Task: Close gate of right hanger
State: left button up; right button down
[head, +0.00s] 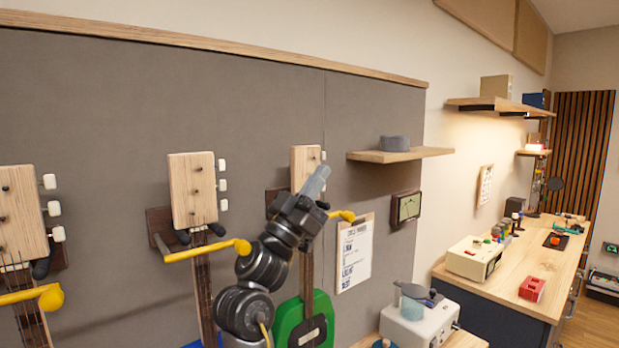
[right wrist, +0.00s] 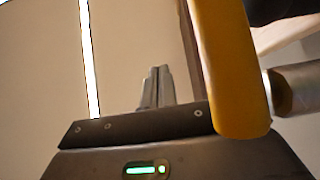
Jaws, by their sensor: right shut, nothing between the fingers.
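The right hanger is on the grey wall panel and holds a guitar with a pale wooden headstock (head: 304,165) and a green body (head: 290,318). Its yellow gate (head: 343,215) shows only at its rounded end, just right of my right gripper. The rest is hidden behind my arm, so I cannot tell how far the gate is swung. My right gripper (head: 318,180) is shut and empty, pointing up in front of the hanger. In the right wrist view a large yellow bar (right wrist: 228,70) stands close by, right of the shut fingers (right wrist: 157,86). My left gripper is not in view.
The middle hanger's yellow gate (head: 205,250) and the left hanger's yellow gate (head: 35,296) stick out before their guitars. A small wooden shelf (head: 400,155), a wall gauge (head: 405,207) and a clipboard (head: 355,252) are to the right. A workbench (head: 520,270) stands further right.

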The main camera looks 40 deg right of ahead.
jog(key=shift+d+f, duration=0.15)
jog(key=shift+d, duration=0.4)
dwell(0.4)
jog(key=b+v, duration=0.5)
jog(key=v, duration=0.6)
dwell(0.4)
